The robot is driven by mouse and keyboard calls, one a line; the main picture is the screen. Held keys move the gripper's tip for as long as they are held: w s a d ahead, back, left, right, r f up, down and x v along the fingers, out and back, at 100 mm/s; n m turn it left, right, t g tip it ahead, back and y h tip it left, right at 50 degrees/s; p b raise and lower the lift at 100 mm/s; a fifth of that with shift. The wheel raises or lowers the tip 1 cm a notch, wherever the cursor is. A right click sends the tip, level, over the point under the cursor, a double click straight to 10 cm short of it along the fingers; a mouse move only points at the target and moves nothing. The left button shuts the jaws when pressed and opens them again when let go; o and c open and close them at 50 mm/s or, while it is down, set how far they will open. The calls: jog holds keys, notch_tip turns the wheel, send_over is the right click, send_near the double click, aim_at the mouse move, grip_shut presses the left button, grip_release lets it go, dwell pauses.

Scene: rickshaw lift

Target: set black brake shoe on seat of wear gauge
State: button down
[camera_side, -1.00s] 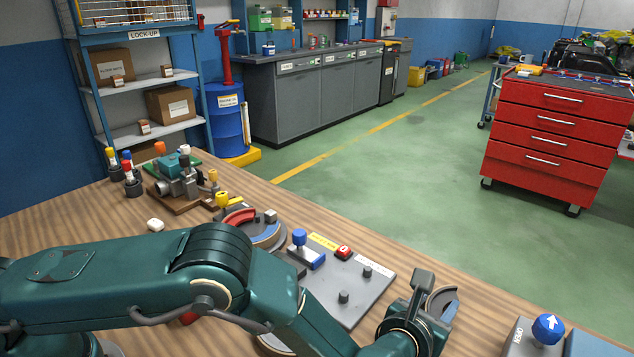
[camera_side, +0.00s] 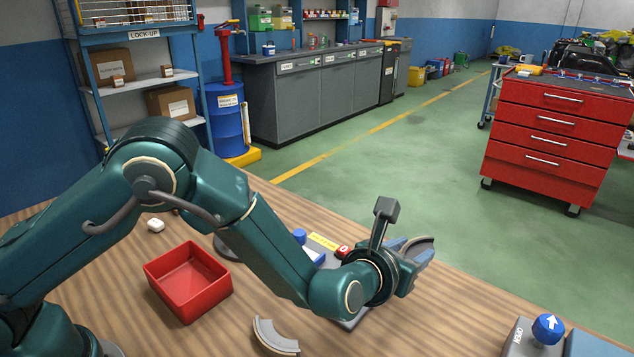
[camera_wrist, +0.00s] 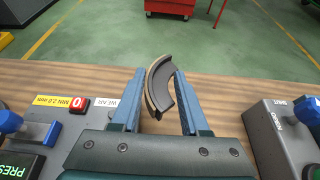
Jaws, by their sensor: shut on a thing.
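My gripper (camera_side: 412,252) is raised over the right front part of the bench and is shut on a curved brake shoe (camera_side: 421,243). In the wrist view the shoe (camera_wrist: 162,88) stands between the two blue jaws (camera_wrist: 158,102), with a dark charcoal face and a tan outer edge. The wear gauge (camera_side: 322,241) is a grey plate with a yellow label and a red zero button. My arm hides most of it in the side view, including its seat. In the wrist view part of the gauge (camera_wrist: 36,122) shows left of the jaws.
A red, empty-looking tray (camera_side: 188,282) stands on the bench left of my forearm. Another curved shoe (camera_side: 274,337) lies near the front. A grey box with a blue knob (camera_side: 549,328) is at the right, also in the wrist view (camera_wrist: 283,120). Open floor lies beyond the bench.

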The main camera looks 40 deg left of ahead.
jog(key=s+a+r+n+y, duration=0.4)
jog(key=a+r, duration=0.3)
jog(key=r, duration=0.6)
jog(key=s+a+f+n+g+y, duration=0.1)
jog(key=s+a+n+g+y, duration=0.55)
jog(key=s+a, duration=0.75)
jog(key=m+t+h, duration=0.6)
jog(key=m+h, duration=0.3)
send_over(435, 315)
notch_tip(435, 315, down, 15)
jog(key=shift+f, duration=2.1)
